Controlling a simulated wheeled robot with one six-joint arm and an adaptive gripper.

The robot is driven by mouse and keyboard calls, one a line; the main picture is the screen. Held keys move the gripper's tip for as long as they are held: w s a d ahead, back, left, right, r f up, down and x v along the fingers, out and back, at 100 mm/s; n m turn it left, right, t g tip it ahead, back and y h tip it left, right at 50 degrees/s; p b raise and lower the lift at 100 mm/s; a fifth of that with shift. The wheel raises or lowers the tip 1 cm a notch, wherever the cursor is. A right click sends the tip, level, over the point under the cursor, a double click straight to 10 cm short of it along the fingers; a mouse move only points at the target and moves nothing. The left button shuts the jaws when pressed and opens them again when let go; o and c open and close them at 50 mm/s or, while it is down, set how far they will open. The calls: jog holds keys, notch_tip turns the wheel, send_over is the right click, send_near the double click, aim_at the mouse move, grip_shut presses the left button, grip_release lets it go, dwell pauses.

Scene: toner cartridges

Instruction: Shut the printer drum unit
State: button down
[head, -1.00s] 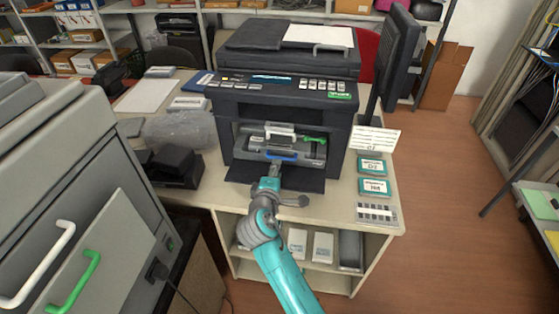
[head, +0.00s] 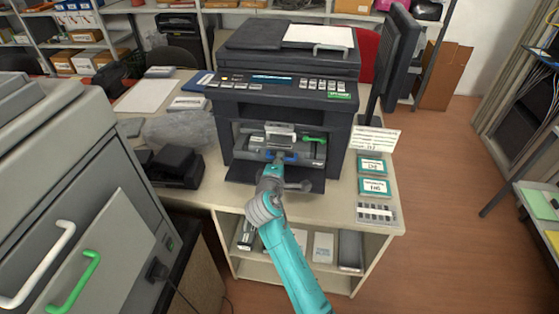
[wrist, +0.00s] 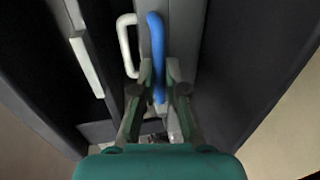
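The printer (head: 345,125) stands on the table with its front bay open and its lower front flap folded down. The grey drum unit (head: 258,145) shows in the bay, with a white handle (head: 281,131), a green handle (head: 314,140) and a blue handle (head: 291,156) at its lower front. My gripper (head: 279,160) is at the blue handle. In the wrist view, the fingers of my gripper (wrist: 160,75) are close together on both sides of the blue handle (wrist: 156,40) and look closed on it. The white handle (wrist: 126,48) is left of them.
A large grey machine (head: 75,160) stands at the left. Labelled boxes (head: 372,166) lie right of the printer on the table (head: 335,205), and a black device (head: 175,165) lies left of it. The floor at the right (head: 450,180) is clear.

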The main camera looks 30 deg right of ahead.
aim_at(284, 142)
jog(key=shift+w, duration=0.1)
jog(key=x, duration=0.3)
jog(key=r+x, duration=0.1)
jog(key=x, duration=0.4)
jog(key=shift+w+d+r, duration=0.35)
jog(key=shift+w+r, duration=0.05)
jog(key=shift+w, duration=0.05)
jog(key=c, duration=1.2)
grip_release()
jog(key=shift+w+d, duration=0.1)
jog(key=v, duration=1.2)
